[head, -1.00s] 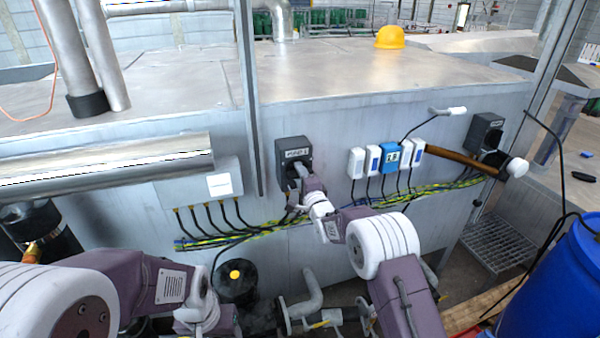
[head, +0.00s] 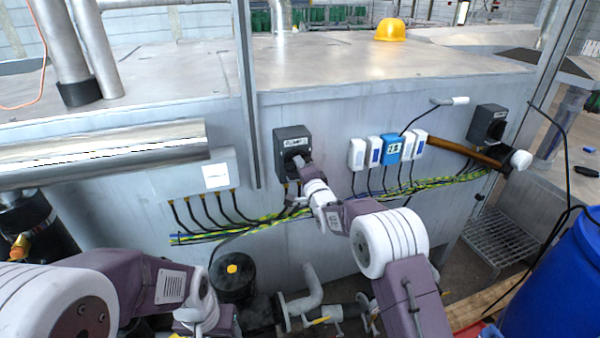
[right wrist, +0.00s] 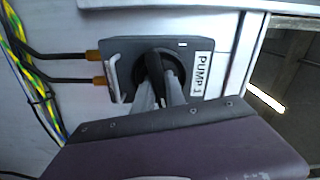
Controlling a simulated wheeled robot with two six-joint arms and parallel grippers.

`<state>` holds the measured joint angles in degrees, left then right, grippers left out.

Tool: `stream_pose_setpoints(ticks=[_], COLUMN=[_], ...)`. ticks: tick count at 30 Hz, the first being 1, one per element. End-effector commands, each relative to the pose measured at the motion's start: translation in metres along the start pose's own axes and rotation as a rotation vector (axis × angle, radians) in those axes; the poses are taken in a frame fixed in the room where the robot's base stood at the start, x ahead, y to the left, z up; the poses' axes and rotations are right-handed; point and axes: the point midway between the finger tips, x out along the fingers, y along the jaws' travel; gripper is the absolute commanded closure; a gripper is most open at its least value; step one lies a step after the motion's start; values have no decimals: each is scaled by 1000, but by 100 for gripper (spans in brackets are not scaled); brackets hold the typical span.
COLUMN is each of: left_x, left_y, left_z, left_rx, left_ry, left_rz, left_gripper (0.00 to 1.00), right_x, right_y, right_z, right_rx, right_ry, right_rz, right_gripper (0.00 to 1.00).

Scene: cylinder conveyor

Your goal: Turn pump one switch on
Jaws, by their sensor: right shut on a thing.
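The pump one switch is a dark grey box (head: 291,143) on the front of the metal housing, left of the middle in the head view. In the right wrist view the box (right wrist: 122,47) has a "PUMP 1" label and a round black rotary knob (right wrist: 153,66). My right gripper (right wrist: 161,88) is at the box front, its two fingers closed around the knob's handle. In the head view the right gripper (head: 302,165) partly hides the knob. My left arm is at the lower left; its gripper fingertips are not visible.
A second dark switch box (head: 487,124) is at the right, with a hammer (head: 465,150) in front of it. Several small white and blue boxes (head: 390,149) sit between. Cables (head: 340,203) run below. A blue barrel (head: 555,285) stands at the lower right.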

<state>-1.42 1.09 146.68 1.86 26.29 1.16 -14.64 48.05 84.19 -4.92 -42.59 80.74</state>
Motion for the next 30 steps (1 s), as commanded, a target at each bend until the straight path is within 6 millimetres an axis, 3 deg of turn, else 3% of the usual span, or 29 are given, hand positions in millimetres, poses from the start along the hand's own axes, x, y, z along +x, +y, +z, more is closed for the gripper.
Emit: stream_pose_setpoints(ticks=[1, 9, 30], left_x=[16, 53, 123], left_y=[0, -1, -2], left_z=[2, 6, 13], left_rx=[0, 0, 0], left_ry=[0, 0, 0], left_rz=[0, 0, 0], left_gripper=[36, 36, 36], right_x=[-1, -1, 0], right_y=[12, 13, 12], right_z=[5, 5, 5], right_rx=[-41, -299, -958], right_ry=[-6, -8, -13], right_rz=[6, 9, 11], right_gripper=[100, 100, 100])
